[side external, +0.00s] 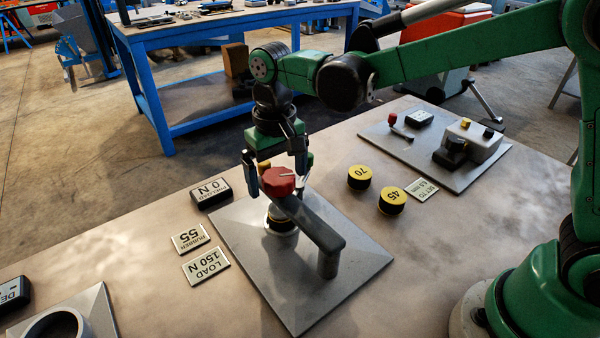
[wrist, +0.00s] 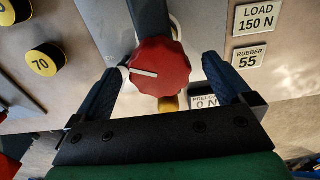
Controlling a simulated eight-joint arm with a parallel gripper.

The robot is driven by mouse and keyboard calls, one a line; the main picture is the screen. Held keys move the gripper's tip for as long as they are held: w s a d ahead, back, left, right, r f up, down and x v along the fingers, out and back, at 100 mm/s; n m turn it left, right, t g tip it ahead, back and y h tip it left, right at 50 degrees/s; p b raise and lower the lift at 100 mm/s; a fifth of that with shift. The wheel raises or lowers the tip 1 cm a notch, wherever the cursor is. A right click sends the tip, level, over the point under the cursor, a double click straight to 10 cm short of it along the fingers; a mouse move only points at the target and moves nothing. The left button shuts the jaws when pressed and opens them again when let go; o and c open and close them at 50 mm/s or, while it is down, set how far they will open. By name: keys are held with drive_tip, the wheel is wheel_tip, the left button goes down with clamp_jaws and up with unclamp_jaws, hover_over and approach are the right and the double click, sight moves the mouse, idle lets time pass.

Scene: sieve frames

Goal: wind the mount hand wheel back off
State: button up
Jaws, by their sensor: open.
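The mount hand wheel is a red lobed knob (side external: 279,181) with a white pointer line, on the end of a dark arm (side external: 318,228) above a grey plate. It also shows in the wrist view (wrist: 159,68), its white line pointing left. My gripper (side external: 274,172) is over the wheel, pointing down. In the wrist view its two fingers (wrist: 165,72) stand apart on either side of the wheel, with gaps visible. Under the arm a pale round piece (side external: 281,220) sits on the plate, partly hidden by the arm.
Yellow pucks marked 70 (side external: 360,177) and 45 (side external: 393,201) stand to the right. Labels reading LOAD 150 N (side external: 206,266) and RUBBER 55 (side external: 190,238) lie left, near a small readout showing 0 N (side external: 211,193). A second plate (side external: 480,172) with a grey device is at the back right.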

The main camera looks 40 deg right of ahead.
sight(278, 175)
drive_tip(key=c, duration=1.3)
drive_tip(key=shift+o, duration=0.2)
drive_tip(key=n, duration=0.4)
drive_tip(key=shift+n, duration=0.4)
drive_tip(key=o, duration=1.3)
drive_tip(key=shift+c, duration=0.2)
drive_tip(key=shift+r, duration=2.8)
drive_tip(key=s+d+f+m+t, duration=0.1)
drive_tip(key=s+d+m+t, duration=0.3)
drive_tip(key=s+d+t, duration=0.3)
drive_tip(key=s+d, duration=0.2)
drive_tip(key=d, duration=0.2)
drive_tip(key=shift+s+f+m, duration=0.25)
drive_tip(key=shift+m, duration=0.05)
